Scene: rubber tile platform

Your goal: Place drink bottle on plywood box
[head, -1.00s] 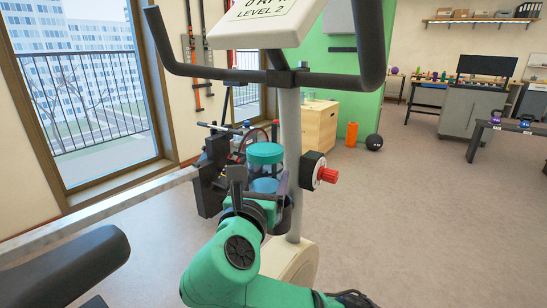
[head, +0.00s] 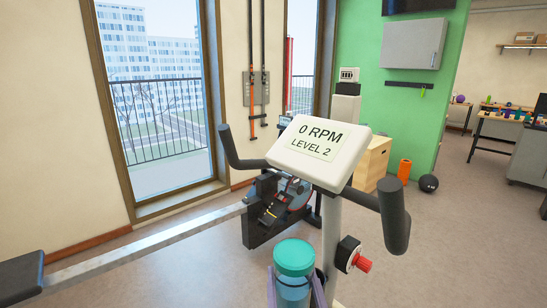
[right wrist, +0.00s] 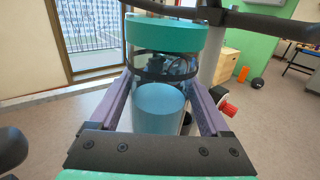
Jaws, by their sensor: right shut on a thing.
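The drink bottle (head: 294,258) has a teal lid and a clear body with blue liquid. It is upright at the bottom of the head view, in front of the exercise bike's post. It fills the middle of the right wrist view (right wrist: 160,105). My right gripper (right wrist: 163,90) is shut on it, with a purple finger on each side. The plywood box (head: 373,165) stands on the floor farther back, partly hidden behind the bike's handlebar. A part of it shows in the right wrist view (right wrist: 231,63). My left gripper is not in view.
The exercise bike's console (head: 320,150), handlebars (head: 393,215) and red knob (head: 361,263) stand close by. A rower (head: 150,245) lies beyond and left. An orange roller (head: 404,169) and a black ball (head: 428,183) are right of the box. Floor at right is clear.

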